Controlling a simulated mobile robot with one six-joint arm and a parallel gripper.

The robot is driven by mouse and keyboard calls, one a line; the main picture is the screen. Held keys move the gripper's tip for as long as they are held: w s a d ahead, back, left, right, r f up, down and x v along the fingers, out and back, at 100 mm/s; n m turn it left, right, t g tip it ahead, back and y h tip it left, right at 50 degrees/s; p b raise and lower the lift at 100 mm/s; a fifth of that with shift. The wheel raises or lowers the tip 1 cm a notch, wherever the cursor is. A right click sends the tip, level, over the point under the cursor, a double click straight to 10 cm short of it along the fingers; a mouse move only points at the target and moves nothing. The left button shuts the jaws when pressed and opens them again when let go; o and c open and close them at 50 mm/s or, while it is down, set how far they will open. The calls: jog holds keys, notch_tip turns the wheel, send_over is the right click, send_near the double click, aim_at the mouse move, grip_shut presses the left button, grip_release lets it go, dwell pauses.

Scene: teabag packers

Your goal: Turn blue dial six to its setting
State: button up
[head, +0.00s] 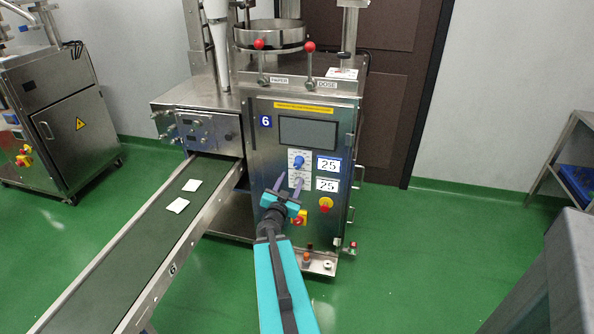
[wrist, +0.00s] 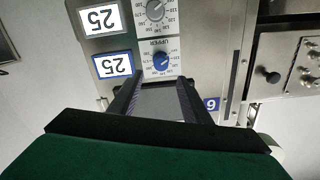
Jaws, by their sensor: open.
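The blue dial (head: 299,162) is the upper of two dials on the front of machine 6, below its dark screen. A blue-framed card reading 25 (head: 329,164) is beside it. In the wrist view, which is upside down, the blue dial (wrist: 161,62) shows whole on a white plate marked UPPER, and its card (wrist: 114,64) lies to its left. I cannot read where the dial points. My gripper (head: 288,183) is open and empty, in front of the panel and a little below the blue dial. In the wrist view its fingers (wrist: 159,82) point towards the dial, apart from it.
A grey dial (wrist: 155,10) sits below the blue one, with its own card reading 25 (head: 327,184). A red and yellow emergency button (head: 299,217) and a red and yellow switch (head: 326,204) are lower down. A conveyor (head: 130,250) with two teabags (head: 178,205) runs left.

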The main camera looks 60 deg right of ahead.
aim_at(298, 166)
jog(key=shift+p+x, duration=0.4)
jog(key=shift+x, duration=5.25)
